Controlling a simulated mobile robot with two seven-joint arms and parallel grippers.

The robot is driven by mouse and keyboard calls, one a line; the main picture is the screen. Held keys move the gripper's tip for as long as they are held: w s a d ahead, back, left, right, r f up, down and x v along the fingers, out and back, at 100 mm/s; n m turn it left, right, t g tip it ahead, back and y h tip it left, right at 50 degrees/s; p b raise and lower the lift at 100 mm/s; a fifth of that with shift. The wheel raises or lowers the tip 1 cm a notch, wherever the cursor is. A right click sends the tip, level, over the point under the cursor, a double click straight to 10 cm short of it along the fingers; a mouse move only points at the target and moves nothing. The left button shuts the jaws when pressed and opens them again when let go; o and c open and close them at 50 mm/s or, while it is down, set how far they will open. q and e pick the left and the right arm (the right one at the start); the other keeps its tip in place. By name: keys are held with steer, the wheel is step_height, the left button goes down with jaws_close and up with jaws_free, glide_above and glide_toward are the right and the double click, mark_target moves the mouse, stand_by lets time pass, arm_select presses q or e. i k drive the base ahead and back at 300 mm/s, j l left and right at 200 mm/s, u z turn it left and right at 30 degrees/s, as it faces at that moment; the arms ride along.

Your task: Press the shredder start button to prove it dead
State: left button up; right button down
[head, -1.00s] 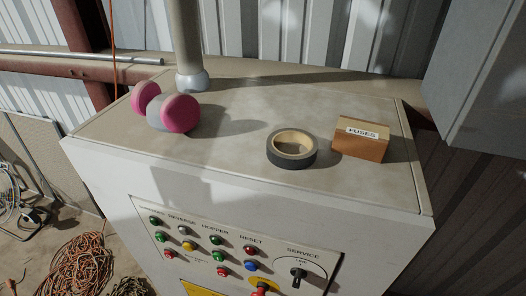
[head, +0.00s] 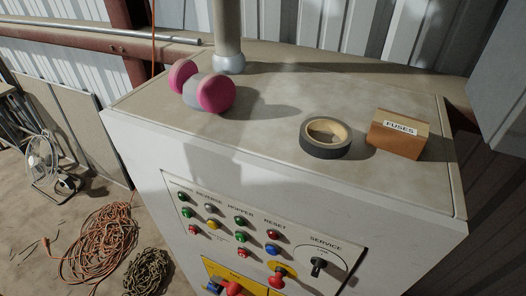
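The control panel (head: 296,246) is on the front face of a white cabinet in the head view. Its leftmost column, under a label too small to read surely, has an upper green button (head: 184,197), a lower green button (head: 187,212) and a red button (head: 194,230). To the right are columns marked REVERSE, HOPPER and RESET. A black rotary SERVICE switch (head: 318,266) is at the panel's right. I cannot tell from here which lamps or buttons are lit. Neither of my grippers is in view.
On the cabinet top (head: 268,120) lie a pink-ended grey roller-like object (head: 205,92), a dark tape roll (head: 326,147) and a FUSES box (head: 398,140). A yellow plate (head: 250,289) with red knobs is low on the panel. Orange cable (head: 105,235) is coiled on the floor at left.

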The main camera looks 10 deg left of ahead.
mark_target(186, 213)
steer(key=u, duration=0.85)
steer(key=i+j+z, duration=0.1)
steer(key=j+z, duration=0.35)
steer(key=j, duration=0.15)
steer(key=i, duration=0.05)
